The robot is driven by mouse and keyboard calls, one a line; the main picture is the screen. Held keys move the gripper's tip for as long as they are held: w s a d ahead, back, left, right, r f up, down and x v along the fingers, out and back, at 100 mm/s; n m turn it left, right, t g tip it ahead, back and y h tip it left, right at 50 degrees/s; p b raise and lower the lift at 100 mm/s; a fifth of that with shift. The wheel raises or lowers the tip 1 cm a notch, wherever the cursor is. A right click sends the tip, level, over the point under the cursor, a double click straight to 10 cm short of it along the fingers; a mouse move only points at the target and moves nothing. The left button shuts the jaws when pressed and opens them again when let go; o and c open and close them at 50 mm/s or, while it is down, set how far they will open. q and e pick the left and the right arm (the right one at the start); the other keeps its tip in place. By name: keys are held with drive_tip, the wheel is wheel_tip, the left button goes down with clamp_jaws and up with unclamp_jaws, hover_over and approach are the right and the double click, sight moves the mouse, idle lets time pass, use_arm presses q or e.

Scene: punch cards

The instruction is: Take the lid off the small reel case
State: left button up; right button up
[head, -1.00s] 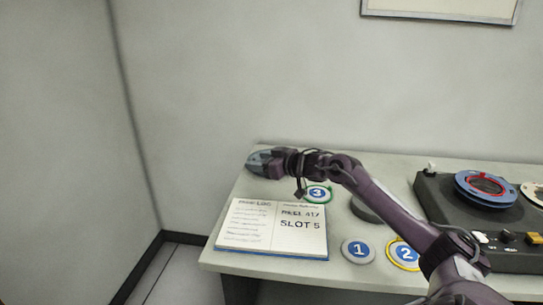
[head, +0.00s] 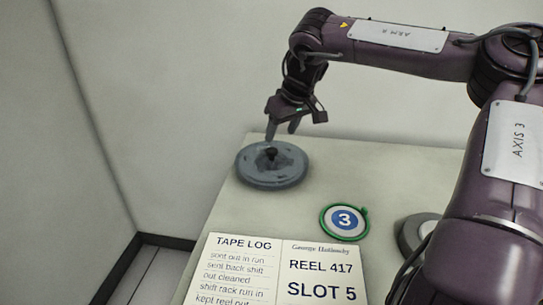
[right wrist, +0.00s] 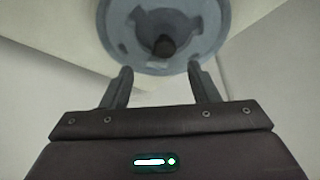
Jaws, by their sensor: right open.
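The small reel case is a round grey-blue case with its lid (head: 287,165) on, lying at the back left of the table. The lid has a dark knob (head: 270,154) at its centre. In the right wrist view the lid (right wrist: 205,20) and its knob (right wrist: 163,46) lie beyond my fingertips. My right gripper (head: 280,138) is just above the lid, pointing down at the knob. Its two fingers (right wrist: 160,75) are apart with nothing between them. I cannot tell from the head view whether a finger touches the lid. My left gripper is not in view.
An open tape log (head: 272,275) reading "REEL 417, SLOT 5" lies at the front of the table (head: 225,215). A green-rimmed disc marked 3 (head: 345,220) lies right of the case. A grey round thing (head: 410,236) is partly hidden by my right arm.

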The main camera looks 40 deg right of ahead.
sight(272, 150)
drive_tip(key=x, duration=0.7)
drive_tip(key=shift+w+a+f, duration=0.1)
drive_tip(key=shift+w+a, duration=0.05)
drive_tip(key=shift+a, duration=0.15)
drive_tip(key=c, duration=1.1)
drive_tip(key=shift+o, duration=0.2)
